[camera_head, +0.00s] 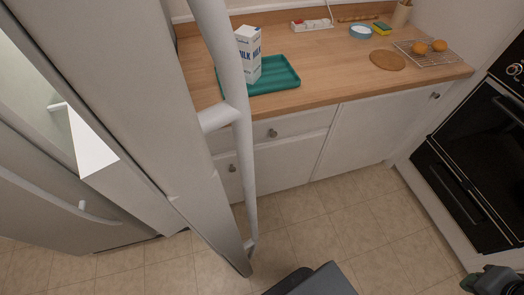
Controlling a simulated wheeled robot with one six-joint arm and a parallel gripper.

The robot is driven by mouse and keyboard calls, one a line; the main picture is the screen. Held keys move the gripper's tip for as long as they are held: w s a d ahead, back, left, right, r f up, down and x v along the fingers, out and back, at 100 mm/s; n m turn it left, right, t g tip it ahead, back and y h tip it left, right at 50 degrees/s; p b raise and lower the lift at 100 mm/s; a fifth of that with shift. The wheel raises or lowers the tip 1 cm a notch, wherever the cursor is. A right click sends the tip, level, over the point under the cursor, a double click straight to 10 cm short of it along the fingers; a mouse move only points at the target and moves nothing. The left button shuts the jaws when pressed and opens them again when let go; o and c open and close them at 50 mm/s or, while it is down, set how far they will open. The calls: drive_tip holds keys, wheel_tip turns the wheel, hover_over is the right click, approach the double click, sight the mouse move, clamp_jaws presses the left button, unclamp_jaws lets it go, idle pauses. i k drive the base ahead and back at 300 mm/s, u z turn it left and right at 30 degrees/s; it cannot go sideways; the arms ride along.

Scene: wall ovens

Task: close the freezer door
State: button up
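The freezer door (130,85) is a tall grey panel standing open across the left of the view. Its lower corner reaches down near the floor in the middle. A long pale bar handle (231,85) runs along the door's outer face. Behind the door, a bright opening with a white shelf-like part (90,145) shows at the far left. A dark part at the bottom right corner looks like my gripper (486,281). It is cut off by the frame, well apart from the door and handle, and its fingers cannot be made out.
A wooden counter (325,65) over white cabinets (365,132) stands behind the door, bearing a milk carton (249,55) on a teal tray (283,75). Black wall ovens (485,135) stand at the right. A dark grey part, probably mine, shows bottom centre. The tiled floor (345,215) between is clear.

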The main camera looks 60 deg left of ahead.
sight(139, 133)
drive_tip(key=i, duration=1)
drive_tip(key=u, duration=3.9)
drive_tip(key=k, duration=0.5)
drive_tip(key=u, duration=1.1)
drive_tip(key=i, duration=0.65)
drive_tip(key=z, duration=0.95)
